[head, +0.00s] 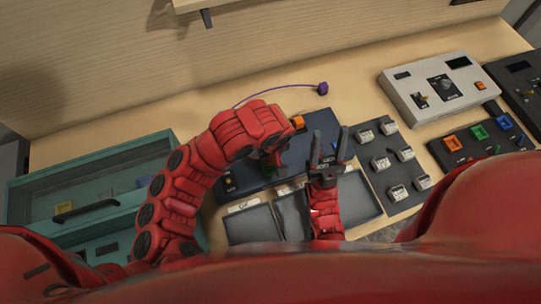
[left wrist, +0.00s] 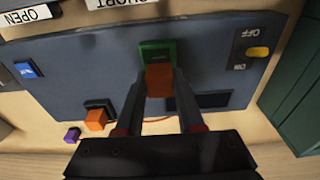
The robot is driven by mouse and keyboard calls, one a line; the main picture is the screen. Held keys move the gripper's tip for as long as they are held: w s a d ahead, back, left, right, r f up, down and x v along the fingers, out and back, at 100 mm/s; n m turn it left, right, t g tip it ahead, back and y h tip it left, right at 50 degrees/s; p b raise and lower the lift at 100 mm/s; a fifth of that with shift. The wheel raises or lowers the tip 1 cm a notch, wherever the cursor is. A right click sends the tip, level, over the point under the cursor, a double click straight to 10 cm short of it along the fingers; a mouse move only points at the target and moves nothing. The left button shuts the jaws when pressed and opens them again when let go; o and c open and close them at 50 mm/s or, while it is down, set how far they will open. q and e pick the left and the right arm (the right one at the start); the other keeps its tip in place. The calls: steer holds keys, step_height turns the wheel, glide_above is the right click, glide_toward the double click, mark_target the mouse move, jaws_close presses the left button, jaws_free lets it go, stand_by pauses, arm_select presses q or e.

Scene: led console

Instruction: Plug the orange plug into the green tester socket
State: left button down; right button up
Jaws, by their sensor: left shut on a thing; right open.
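My left gripper (head: 272,155) reaches down over the dark blue tester panel (head: 244,173). In the left wrist view its fingers (left wrist: 160,82) are shut on the orange plug (left wrist: 160,80). The plug is at the lower edge of the green socket (left wrist: 157,50), overlapping it in the picture; I cannot tell whether it is inserted. A thin orange cord (left wrist: 160,118) shows behind the fingers. In the head view the arm mostly hides plug and socket. My right gripper (head: 329,145) is open and empty, above the panel's right end.
On the panel are an orange block in a dark socket (left wrist: 96,118), a blue socket (left wrist: 28,69) and a yellow ON/OFF switch (left wrist: 258,52). A purple plug (head: 322,88) lies behind. Labelled trays (head: 250,224) sit in front, a teal case (head: 95,190) left, a grey console (head: 440,85) right.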

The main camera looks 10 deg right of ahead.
arm_select(q)
steer(key=shift+f, duration=0.65)
stand_by(1.0)
steer(key=shift+f, duration=0.65)
stand_by(1.0)
steer(key=shift+f, duration=0.1)
stand_by(0.7)
steer(key=c, duration=0.6)
jaws_free()
steer(key=shift+o, duration=0.8)
steer(key=shift+d+f, duration=0.1)
